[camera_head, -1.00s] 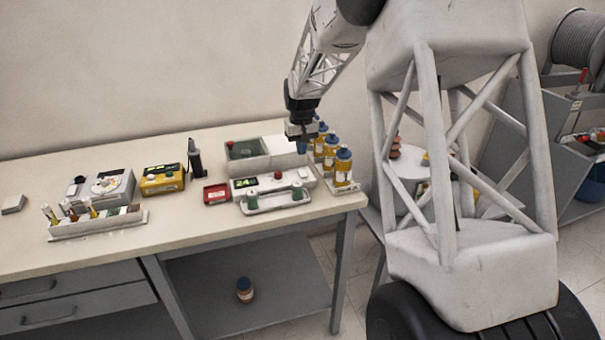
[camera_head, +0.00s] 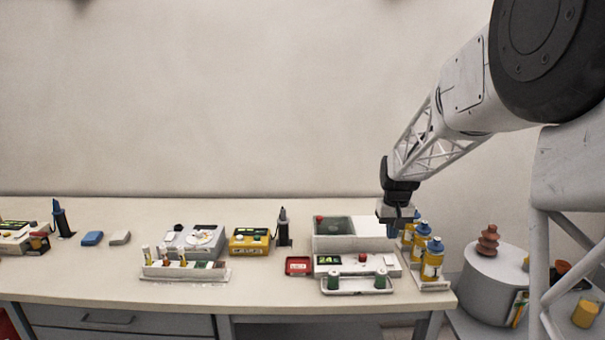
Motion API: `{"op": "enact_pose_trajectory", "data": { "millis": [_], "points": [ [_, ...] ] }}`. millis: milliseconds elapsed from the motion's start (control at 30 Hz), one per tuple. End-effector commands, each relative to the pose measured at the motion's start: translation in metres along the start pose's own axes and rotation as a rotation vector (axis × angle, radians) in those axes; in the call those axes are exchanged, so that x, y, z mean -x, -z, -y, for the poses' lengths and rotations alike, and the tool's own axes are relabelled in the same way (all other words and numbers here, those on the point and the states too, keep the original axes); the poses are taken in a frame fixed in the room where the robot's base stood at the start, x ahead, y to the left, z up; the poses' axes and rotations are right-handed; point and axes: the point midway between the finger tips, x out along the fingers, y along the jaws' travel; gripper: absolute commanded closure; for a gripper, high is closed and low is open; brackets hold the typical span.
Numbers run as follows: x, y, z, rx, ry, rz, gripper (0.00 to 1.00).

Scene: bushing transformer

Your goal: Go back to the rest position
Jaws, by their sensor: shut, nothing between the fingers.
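My gripper (camera_head: 392,228) is at the lower end of my arm, pointing down. It is above the right end of the workbench (camera_head: 110,272), close to the right side of a white box with a green-grey recess (camera_head: 332,232). Yellow bottles with blue caps (camera_head: 432,260) stand in a tray just right of and below it. The fingers are small and dark here. They are shut and I see nothing held between them.
A device with a green display (camera_head: 345,264) and a tray with green knobs (camera_head: 356,284) stand in front. A yellow meter (camera_head: 248,241) and a tube rack (camera_head: 185,271) are further left. A grey transformer with a brown bushing (camera_head: 487,241) stands right of the bench. The wall behind is bare.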

Motion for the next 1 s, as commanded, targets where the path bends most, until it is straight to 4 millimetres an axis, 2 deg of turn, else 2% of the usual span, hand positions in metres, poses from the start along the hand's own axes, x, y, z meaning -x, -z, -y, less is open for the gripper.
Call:
{"op": "enact_pose_trajectory", "data": {
  "millis": [100,400,700,1000],
  "points": [
    [0.020,-0.029,0.008,-0.001,-0.002,-0.016,1.00],
    [0.058,-0.101,0.026,-0.003,-0.005,-0.050,1.00],
    [0.084,-0.176,0.041,-0.008,-0.007,-0.085,1.00],
    [0.097,-0.253,0.054,-0.010,-0.008,-0.119,1.00]
  ]
}}
